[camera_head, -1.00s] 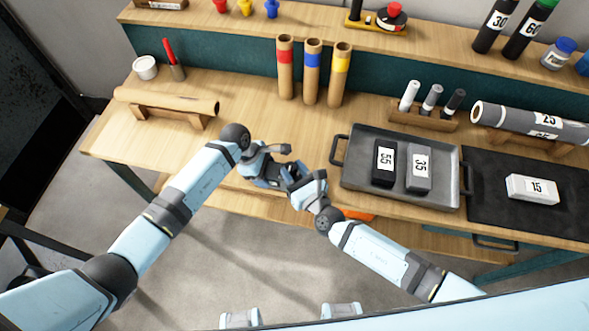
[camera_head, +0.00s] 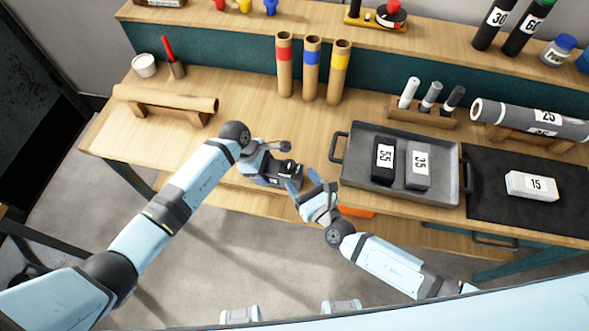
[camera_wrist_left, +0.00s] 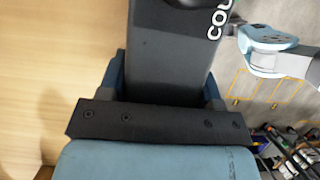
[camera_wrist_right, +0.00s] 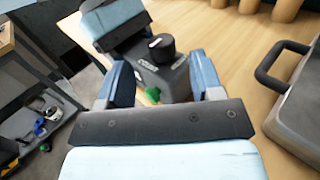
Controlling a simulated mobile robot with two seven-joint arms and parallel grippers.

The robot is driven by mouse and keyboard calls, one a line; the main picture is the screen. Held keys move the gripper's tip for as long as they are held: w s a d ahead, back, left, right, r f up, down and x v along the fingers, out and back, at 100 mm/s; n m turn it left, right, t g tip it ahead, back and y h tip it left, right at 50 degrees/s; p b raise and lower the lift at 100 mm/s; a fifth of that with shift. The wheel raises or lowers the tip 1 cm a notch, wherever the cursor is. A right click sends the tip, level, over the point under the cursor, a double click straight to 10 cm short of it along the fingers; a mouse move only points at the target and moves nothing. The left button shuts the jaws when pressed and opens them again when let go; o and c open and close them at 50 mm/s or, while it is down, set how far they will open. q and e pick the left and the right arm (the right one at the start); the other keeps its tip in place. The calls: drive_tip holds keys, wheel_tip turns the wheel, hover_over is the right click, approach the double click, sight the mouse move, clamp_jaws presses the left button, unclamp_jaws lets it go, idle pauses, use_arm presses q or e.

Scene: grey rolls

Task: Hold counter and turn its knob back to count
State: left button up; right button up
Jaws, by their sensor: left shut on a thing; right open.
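The counter is a dark grey block (camera_head: 287,171), held above the front part of the bench by my left gripper (camera_head: 271,168). In the left wrist view the counter (camera_wrist_left: 168,55) sits between the fingers, with part of its white lettering showing. In the right wrist view the counter (camera_wrist_right: 172,78) shows a black round knob (camera_wrist_right: 162,48) with a white mark, and a green part (camera_wrist_right: 152,93) low on its near side. My right gripper (camera_head: 297,188) is open and empty, just right of the counter. Its spread fingers (camera_wrist_right: 162,82) point at the counter, apart from the knob.
A grey tray (camera_head: 350,172) with two labelled blocks stands close to the right of my right gripper. A roll on a wooden stand (camera_head: 165,101) lies at left. Three banded tubes (camera_head: 312,70) stand behind.

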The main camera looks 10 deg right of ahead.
use_arm(q)
drive_tip(key=shift+s+f, duration=0.1)
drive_tip(key=shift+f, duration=0.1)
use_arm(e)
drive_tip(key=v, duration=0.7)
drive_tip(key=shift+s+d, duration=0.2)
drive_tip(key=shift+s, duration=0.15)
use_arm(q)
drive_tip(key=o, duration=1.2)
